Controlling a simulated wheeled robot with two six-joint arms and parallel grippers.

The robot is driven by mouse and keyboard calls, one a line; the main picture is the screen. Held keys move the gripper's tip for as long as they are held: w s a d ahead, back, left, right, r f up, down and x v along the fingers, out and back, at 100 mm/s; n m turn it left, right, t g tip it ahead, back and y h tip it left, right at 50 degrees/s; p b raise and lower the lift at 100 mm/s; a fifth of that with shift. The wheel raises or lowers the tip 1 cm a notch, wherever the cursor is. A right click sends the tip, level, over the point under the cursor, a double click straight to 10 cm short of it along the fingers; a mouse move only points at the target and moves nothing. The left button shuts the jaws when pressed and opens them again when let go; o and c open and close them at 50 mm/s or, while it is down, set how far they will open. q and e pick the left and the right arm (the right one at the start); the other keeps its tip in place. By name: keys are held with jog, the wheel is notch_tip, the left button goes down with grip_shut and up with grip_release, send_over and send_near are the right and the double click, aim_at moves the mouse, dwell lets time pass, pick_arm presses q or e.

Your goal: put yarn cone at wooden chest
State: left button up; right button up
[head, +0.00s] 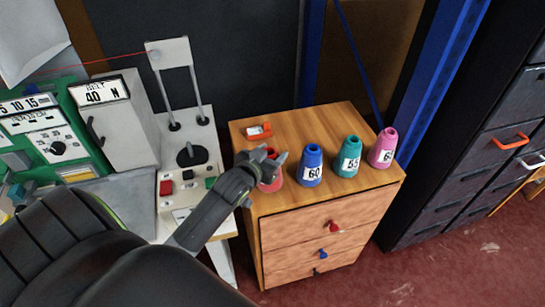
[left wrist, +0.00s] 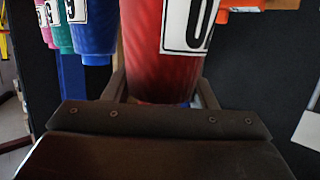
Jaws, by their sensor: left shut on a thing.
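A red yarn cone (head: 270,184) is between the fingers of my left gripper (head: 266,162), at the left front of the wooden chest's (head: 297,203) top. My fingers hide part of it in the head view. The left wrist view shows the red cone (left wrist: 165,75) with its white label, upright between the jaws, which are shut on it. I cannot tell whether its base touches the chest top. A blue cone (head: 312,160), a teal cone (head: 348,152) and a pink cone (head: 382,150) stand in a row to its right. My right gripper is not in view.
A small orange item (head: 259,131) lies at the chest's back left. The chest's back middle is clear. A machine with a control panel (head: 185,185) stands close on the left. A dark cabinet (head: 475,150) and a blue post (head: 440,70) stand on the right.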

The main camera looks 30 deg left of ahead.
pick_arm(q)
jog(key=shift+f, duration=0.8)
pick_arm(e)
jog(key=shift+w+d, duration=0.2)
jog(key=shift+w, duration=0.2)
pick_arm(q)
jog(key=shift+f, duration=0.2)
jog(key=o, duration=1.5)
jog(key=shift+r, duration=0.15)
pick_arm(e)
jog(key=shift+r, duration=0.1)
pick_arm(q)
jog(key=b+v, duration=0.1)
jog(key=v, duration=1.1)
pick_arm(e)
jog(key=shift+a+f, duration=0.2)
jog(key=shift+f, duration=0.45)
